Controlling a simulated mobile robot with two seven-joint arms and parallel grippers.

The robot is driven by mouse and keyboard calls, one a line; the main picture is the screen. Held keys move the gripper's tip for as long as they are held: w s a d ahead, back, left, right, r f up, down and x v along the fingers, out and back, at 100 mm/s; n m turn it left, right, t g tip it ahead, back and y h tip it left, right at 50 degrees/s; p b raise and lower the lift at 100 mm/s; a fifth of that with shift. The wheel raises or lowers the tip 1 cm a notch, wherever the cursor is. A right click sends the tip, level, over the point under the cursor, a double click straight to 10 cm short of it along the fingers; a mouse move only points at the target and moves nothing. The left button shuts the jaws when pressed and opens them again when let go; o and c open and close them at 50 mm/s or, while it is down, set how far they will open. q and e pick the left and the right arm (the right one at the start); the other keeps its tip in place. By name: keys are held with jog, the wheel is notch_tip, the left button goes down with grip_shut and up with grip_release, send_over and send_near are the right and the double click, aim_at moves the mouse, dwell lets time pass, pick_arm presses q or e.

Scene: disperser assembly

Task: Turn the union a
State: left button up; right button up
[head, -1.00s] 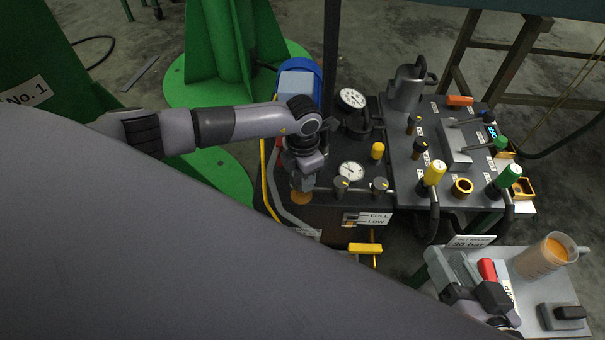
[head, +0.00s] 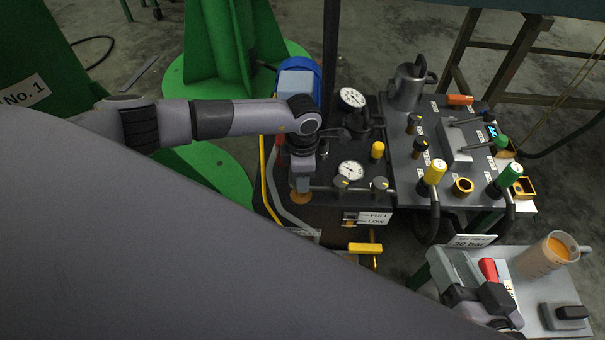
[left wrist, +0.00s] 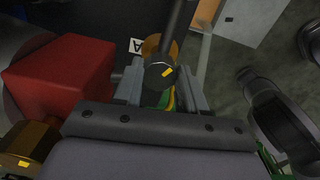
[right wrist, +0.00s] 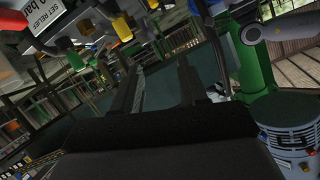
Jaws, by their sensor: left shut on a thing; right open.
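The union a appears to be the round brass-coloured piece (head: 301,198) at the left end of the dark power unit. My left gripper (head: 301,188) reaches down onto it from above and is shut on it; the fingers hide part of it. In the left wrist view the brass piece (left wrist: 152,46) shows between and beyond the fingertips (left wrist: 160,90), beside a white label "A" (left wrist: 136,46). A dark rod with a yellow mark (left wrist: 163,73) partly covers it. My right gripper (head: 487,302) is open by the side table; its spread fingers (right wrist: 157,85) hold nothing.
Pressure gauges (head: 350,170) and grey knobs stand close right of my left gripper. A red block (left wrist: 62,80) lies left of its fingers. A control panel (head: 405,180) with coloured handles is further right. The side table (head: 530,290) carries a jug (head: 545,256) of orange liquid.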

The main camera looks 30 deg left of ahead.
jog(key=shift+s, duration=0.1)
pick_arm(q)
jog(key=o, duration=1.1)
jog(key=shift+c, duration=0.2)
jog(key=shift+r, duration=0.35)
notch_tip(320, 180, up, 5)
jog(key=shift+r+p, duration=0.1)
jog(key=shift+p, duration=1.15)
jog(key=shift+r, duration=0.6)
pick_arm(e)
jog(key=shift+d+r+h, duration=0.25)
jog(key=shift+d+h, duration=0.35)
jog(key=shift+d, duration=0.1)
jog(key=shift+s, duration=0.15)
